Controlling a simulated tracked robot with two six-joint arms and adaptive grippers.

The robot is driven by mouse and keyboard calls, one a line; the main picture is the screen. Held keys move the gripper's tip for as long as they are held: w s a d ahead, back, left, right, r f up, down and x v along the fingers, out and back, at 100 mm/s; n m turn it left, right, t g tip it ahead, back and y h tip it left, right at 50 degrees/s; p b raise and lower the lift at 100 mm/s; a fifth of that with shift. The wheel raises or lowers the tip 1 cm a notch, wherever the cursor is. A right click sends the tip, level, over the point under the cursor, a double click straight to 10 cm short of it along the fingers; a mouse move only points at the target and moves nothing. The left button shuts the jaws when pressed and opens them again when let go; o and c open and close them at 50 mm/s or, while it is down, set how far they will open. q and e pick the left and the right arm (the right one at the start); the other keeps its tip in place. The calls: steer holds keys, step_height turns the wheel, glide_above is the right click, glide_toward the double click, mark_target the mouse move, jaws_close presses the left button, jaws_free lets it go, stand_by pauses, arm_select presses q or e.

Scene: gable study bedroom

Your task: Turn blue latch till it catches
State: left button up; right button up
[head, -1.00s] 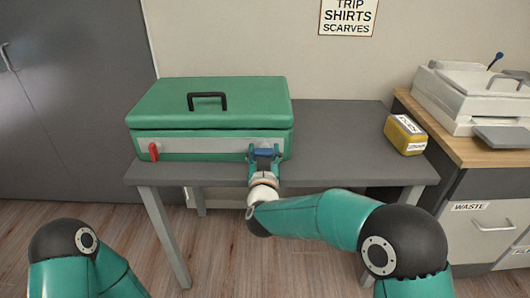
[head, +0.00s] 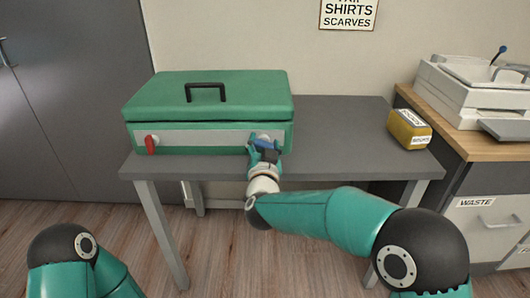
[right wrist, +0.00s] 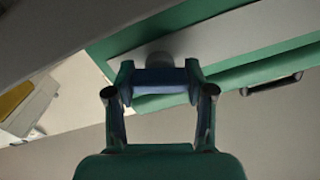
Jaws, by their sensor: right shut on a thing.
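A green case (head: 215,100) with a black handle on its lid lies on a grey table. Its front has a pale strip with a red latch (head: 152,145) at the left, pointing down, and the blue latch (head: 268,145) at the right. My right gripper (head: 264,151) is at the blue latch, shut on it, and partly covers it. In the right wrist view the blue latch (right wrist: 160,80) lies between the two fingers, in front of its round grey pivot. In the head view it looks slightly slanted. My left gripper is out of view; only part of that arm shows.
A yellow labelled box (head: 409,129) stands at the right end of the grey table (head: 340,130). A white printer (head: 470,95) stands on the wooden-topped cabinet at the right. The tabletop between case and yellow box is free.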

steer(key=m+b, duration=0.3)
steer(key=m, duration=0.1)
steer(key=shift+d+f, duration=0.1)
steer(key=shift+f, duration=0.15)
steer(key=m+b, duration=0.3)
steer(key=shift+m, duration=0.3)
steer(key=m+b, duration=0.3)
steer(key=shift+d+f+m, duration=0.1)
steer(key=shift+m, duration=0.2)
steer(key=shift+m+b, duration=0.9)
steer(key=shift+m, duration=0.5)
steer(key=o, duration=1.1)
steer(key=shift+o, duration=0.3)
